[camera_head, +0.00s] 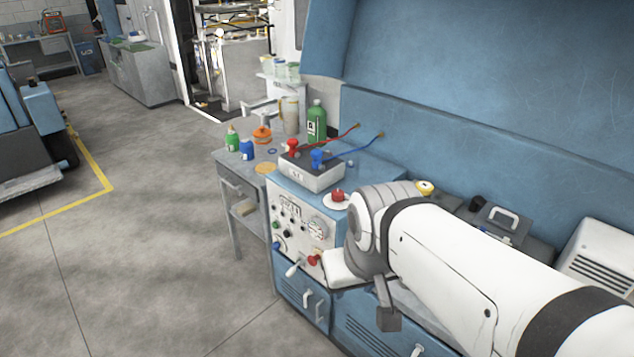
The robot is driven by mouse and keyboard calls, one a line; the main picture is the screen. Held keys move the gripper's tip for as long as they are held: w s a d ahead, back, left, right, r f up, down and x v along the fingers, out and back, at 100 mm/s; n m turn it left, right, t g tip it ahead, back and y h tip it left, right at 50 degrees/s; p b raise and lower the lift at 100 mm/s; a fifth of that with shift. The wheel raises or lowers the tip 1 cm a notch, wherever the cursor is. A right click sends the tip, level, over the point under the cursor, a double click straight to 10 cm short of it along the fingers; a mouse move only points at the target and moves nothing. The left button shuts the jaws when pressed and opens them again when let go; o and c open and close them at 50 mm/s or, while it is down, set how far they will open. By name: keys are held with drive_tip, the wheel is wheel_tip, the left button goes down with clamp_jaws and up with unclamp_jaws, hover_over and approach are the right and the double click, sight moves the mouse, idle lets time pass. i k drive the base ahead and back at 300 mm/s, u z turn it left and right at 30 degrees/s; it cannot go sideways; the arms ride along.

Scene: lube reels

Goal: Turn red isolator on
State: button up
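A red handle (314,260), which looks like a rotary isolator, is low on the right of the light control panel (290,226) on the front of the blue cabinet. A second red knob (338,195) sits on a pale round plate on the cabinet top; I cannot tell for certain which is the red isolator. My white arm comes in from the lower right, with its wrist close to the right of the panel. Part of my gripper (388,318) shows as a dark block below the wrist, right of and below the red handle. Its fingers are mostly hidden, and nothing held is visible.
A grey box (312,173) with a red and a blue fitting stands on the cabinet. A green bottle (316,122) and small bottles stand behind it. A blue panel wall (480,160) is at right.

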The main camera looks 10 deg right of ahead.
sight(338, 194)
drive_tip(key=z, duration=0.15)
drive_tip(key=i, duration=0.95)
drive_tip(key=u, duration=0.1)
